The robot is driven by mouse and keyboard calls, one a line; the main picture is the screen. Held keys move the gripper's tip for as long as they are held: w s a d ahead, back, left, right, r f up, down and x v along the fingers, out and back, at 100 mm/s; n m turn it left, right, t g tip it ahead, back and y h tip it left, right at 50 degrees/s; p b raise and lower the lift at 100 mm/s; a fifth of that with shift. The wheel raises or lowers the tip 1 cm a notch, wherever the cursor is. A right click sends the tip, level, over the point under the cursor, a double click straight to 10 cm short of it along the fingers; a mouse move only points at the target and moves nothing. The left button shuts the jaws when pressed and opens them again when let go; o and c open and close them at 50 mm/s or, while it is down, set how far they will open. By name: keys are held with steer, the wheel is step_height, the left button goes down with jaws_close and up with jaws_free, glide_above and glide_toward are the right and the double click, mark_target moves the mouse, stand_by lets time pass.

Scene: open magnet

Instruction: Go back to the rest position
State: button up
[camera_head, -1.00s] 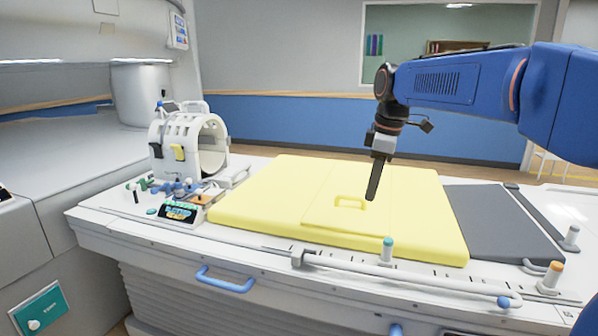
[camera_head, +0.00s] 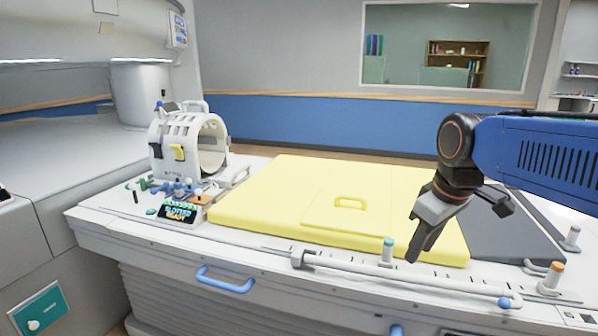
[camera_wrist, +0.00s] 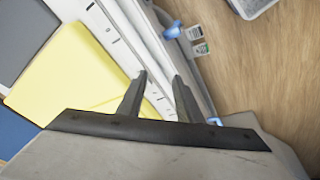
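My gripper (camera_head: 424,243) is in the right part of the head view, in front of the right end of the yellow pad, pointing down and a little left. In the wrist view my gripper (camera_wrist: 160,84) shows its two fingers apart with nothing between them, over the white table edge. The pad also shows in the wrist view (camera_wrist: 65,75).
A white ring-shaped coil (camera_head: 212,146) stands at the table's left, behind a small display (camera_head: 180,211). A rail (camera_head: 400,272) with a teal-topped post (camera_head: 387,250) runs along the front edge near my gripper. A dark grey pad (camera_head: 500,232) lies at right.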

steer(key=s+d+f+m, duration=0.1)
steer(key=s+f+m, duration=0.2)
steer(key=s+f, duration=0.3)
steer(key=s+d+f+m+t, duration=0.1)
steer(key=s+d+f+m, duration=0.1)
steer(key=s+f, duration=0.4)
steer(key=shift+s+d+f+m+h, duration=0.15)
steer(key=shift+s+d+m+h, duration=0.2)
steer(key=shift+s+m, duration=0.75)
steer(key=shift+s, duration=0.15)
